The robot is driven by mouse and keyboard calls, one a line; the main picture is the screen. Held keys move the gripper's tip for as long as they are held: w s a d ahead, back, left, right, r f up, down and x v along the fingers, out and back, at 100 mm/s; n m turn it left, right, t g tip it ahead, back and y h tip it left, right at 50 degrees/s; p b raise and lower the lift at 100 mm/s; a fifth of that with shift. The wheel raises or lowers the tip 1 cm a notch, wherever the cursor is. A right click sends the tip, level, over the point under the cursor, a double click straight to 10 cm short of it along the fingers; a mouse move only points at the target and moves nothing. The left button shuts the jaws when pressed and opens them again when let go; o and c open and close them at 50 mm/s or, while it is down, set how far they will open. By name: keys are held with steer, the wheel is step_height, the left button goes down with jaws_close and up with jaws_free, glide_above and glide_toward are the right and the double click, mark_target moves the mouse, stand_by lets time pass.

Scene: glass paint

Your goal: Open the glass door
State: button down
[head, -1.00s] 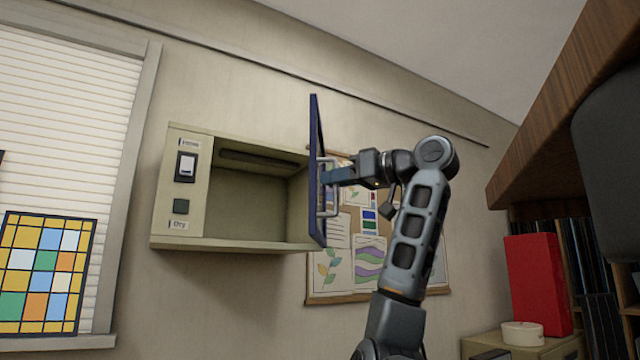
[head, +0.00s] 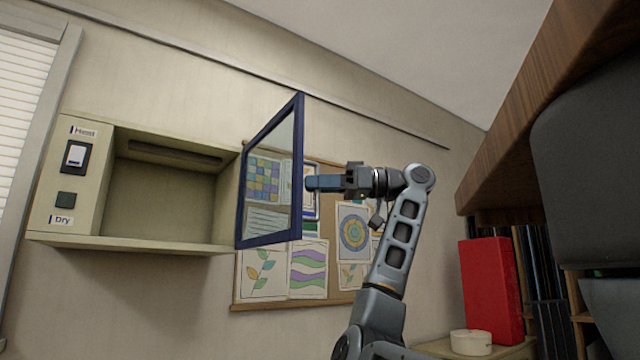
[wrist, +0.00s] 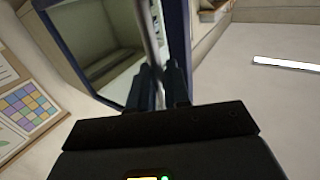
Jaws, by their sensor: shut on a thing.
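The glass door (head: 270,238) has a dark blue frame and a clear pane. It stands swung out from the right side of the beige wall cabinet (head: 140,243), whose inside is open to view. My gripper (head: 312,183) is at the door's far side in the head view, partly hidden by the frame. In the wrist view my gripper (wrist: 160,85) is shut on the door's metal handle (wrist: 148,35), a grey bar beside the blue frame.
A pinboard (head: 325,285) with several drawings hangs behind the door. A wooden overhang (head: 510,140) and a dark grey shape (head: 600,160) fill the right. A red box (head: 490,290) and a white round container (head: 471,342) stand at lower right.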

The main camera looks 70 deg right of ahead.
steer(key=shift+w+d+r, duration=0.1)
steer(key=shift+r, duration=0.05)
steer(key=c, duration=1.3)
jaws_free()
steer(key=shift+b+v, duration=1.05)
steer(key=shift+v, duration=2.8)
steer(key=shift+d, duration=0.1)
